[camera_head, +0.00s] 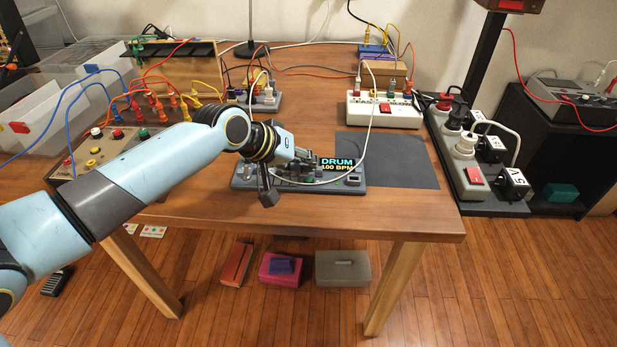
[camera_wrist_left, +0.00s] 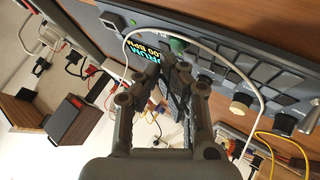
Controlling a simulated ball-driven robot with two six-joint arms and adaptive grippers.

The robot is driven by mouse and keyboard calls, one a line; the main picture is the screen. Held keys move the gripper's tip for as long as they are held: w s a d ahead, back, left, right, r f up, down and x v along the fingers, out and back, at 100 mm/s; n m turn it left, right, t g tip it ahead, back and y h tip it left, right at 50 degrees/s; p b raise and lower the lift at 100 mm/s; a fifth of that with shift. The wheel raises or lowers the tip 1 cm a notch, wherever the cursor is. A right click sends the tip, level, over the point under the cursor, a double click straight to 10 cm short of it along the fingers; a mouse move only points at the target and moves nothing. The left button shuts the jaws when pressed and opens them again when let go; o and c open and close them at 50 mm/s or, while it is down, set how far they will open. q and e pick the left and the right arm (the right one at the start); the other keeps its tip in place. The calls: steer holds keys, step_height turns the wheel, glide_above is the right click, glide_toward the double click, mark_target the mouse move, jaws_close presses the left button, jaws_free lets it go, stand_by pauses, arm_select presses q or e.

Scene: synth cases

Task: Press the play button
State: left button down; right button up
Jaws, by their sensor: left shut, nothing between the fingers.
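The grey drum machine (camera_head: 243,182) lies near the front edge of the wooden table, with a lit display (camera_head: 337,164) reading "DRUM 100 BPM". A green button (camera_head: 309,181) shows on its panel below the display; it also shows in the left wrist view (camera_wrist_left: 176,44). I cannot read a play label on it. My left gripper (camera_head: 309,157) is over the panel beside the display, shut and empty. In the left wrist view its fingertips (camera_wrist_left: 176,66) are close to the green button; contact cannot be told. The gripper and arm hide part of the panel. My right gripper is not in view.
A white cable (camera_head: 365,130) loops over the drum machine. A dark mat (camera_head: 400,165) lies to its right, bare. A white power strip (camera_head: 385,121) stands behind. A console with coloured buttons (camera_head: 90,170) is at left. A side strip with plugs (camera_head: 470,190) is at right.

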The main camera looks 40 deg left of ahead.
mark_target(306, 177)
arm_select(q)
steer(key=shift+f, duration=0.15)
stand_by(0.4)
steer(key=shift+f, duration=0.3)
stand_by(0.4)
steer(key=shift+r+p, duration=0.45)
steer(key=shift+p, duration=0.2)
step_height(306, 177, up, 6)
steer(key=p, duration=0.6)
steer(key=shift+p, duration=0.35)
